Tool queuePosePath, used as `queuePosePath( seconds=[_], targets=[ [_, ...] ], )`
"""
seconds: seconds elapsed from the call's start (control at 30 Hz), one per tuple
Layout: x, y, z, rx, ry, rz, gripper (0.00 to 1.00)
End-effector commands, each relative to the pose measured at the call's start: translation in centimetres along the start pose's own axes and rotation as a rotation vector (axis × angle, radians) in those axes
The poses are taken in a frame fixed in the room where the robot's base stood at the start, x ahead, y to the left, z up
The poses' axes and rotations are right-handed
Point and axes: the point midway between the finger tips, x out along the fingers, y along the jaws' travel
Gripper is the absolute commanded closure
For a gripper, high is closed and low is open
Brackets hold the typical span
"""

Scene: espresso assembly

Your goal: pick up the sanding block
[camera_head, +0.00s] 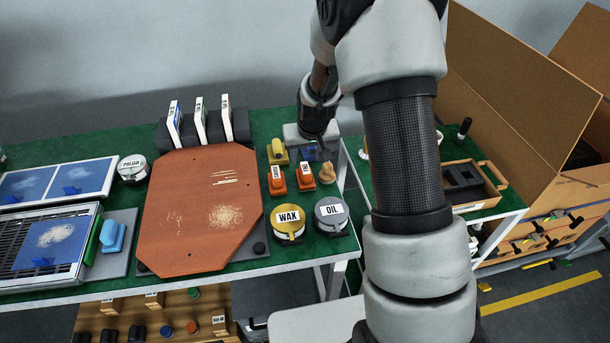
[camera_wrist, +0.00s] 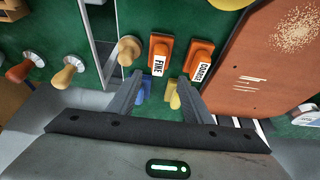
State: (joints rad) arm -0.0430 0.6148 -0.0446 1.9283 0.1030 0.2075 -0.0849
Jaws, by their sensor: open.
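Two orange blocks lie side by side on the green bench. In the wrist view one is labelled FINE (camera_wrist: 161,47) and the other COARSE (camera_wrist: 200,57). They also show in the head view, FINE (camera_head: 305,178) to the right of COARSE (camera_head: 277,181). My gripper (camera_wrist: 159,79) is open and empty, its fingertips just short of the orange blocks in the wrist view. A blue piece (camera_wrist: 143,93) and a yellow piece (camera_wrist: 174,97) show between and beside the fingers. In the head view my arm hides part of the area around the gripper.
A wooden knob (camera_wrist: 129,51) stands close beside FINE. WAX (camera_head: 289,223) and OIL (camera_head: 331,214) tins stand in front of the blocks. A reddish board (camera_head: 190,225) lies to the left. A gap separates this bench from the right table (camera_head: 500,204).

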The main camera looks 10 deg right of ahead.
Motion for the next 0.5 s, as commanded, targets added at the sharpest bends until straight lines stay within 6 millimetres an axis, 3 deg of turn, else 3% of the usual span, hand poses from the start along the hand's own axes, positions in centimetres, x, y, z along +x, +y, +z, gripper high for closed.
queuePosePath(
  seconds=[0.1,0.5],
  targets=[
    [2.4,0.0,0.1,0.001,-0.002,0.0,0.55],
    [6.2,0.3,0.5,0.001,-0.004,0.0,0.55]
  ],
)
